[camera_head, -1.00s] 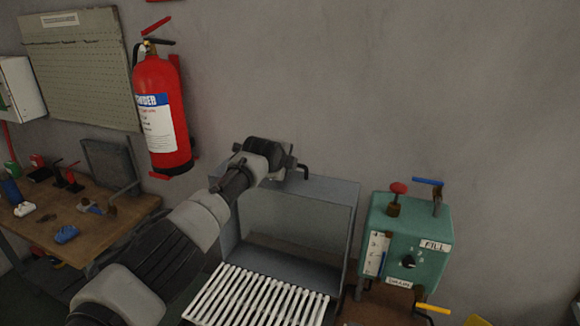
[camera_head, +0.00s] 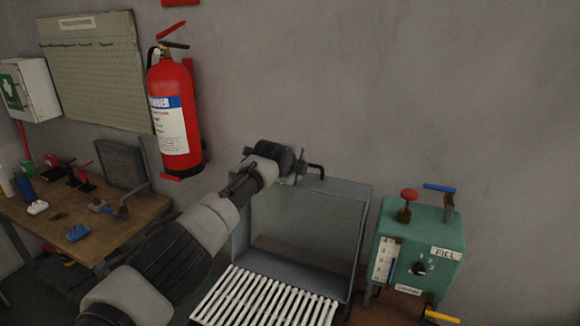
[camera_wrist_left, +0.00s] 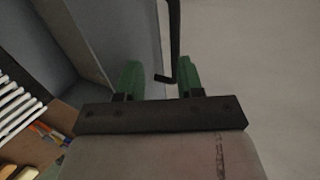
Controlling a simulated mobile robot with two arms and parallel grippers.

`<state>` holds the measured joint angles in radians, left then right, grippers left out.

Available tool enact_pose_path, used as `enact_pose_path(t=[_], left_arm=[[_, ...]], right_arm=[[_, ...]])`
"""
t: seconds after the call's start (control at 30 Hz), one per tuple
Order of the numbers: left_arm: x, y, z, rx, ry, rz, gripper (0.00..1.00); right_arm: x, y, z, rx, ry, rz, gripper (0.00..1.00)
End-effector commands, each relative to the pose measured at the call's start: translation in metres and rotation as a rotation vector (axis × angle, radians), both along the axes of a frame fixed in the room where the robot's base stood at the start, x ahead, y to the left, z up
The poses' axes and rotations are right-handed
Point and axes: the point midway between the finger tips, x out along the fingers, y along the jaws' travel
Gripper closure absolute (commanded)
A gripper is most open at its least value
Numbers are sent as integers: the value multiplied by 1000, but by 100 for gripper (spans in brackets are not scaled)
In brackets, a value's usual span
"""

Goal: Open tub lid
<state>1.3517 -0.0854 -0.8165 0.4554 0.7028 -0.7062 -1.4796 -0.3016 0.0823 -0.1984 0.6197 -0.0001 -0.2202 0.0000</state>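The tub's grey metal lid (camera_head: 308,222) stands raised, like an open hood, in the middle of the head view. A black bent handle (camera_head: 318,167) sticks up at its top edge, and it also shows in the left wrist view (camera_wrist_left: 174,40). My left gripper (camera_head: 302,166) is at that top edge beside the handle. In the left wrist view its green fingertips (camera_wrist_left: 159,78) are spread apart, with the handle's end between them and a gap on each side. The tub's lower part is hidden by my arm and the frame edge. My right gripper is not in view.
A white slatted rack (camera_head: 265,299) lies in front of the lid. A green FILL box (camera_head: 418,244) with levers stands close on the right. A red extinguisher (camera_head: 175,118) hangs on the wall, and a workbench (camera_head: 128,218) with tools is at left.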

Motion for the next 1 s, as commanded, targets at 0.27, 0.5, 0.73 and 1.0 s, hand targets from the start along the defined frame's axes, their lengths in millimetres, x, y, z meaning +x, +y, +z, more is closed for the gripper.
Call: enact_pose_path(t=[0.27,0.5,0.73,1.0], left_arm=[[-13,6,9,1,-1,-3,63],[-35,13,23,1,-1,-2,63],[-60,22,40,0,-1,-1,63],[-80,29,56,0,1,1,63]], right_arm=[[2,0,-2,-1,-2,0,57],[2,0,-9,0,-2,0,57],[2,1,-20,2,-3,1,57],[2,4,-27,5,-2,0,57]])
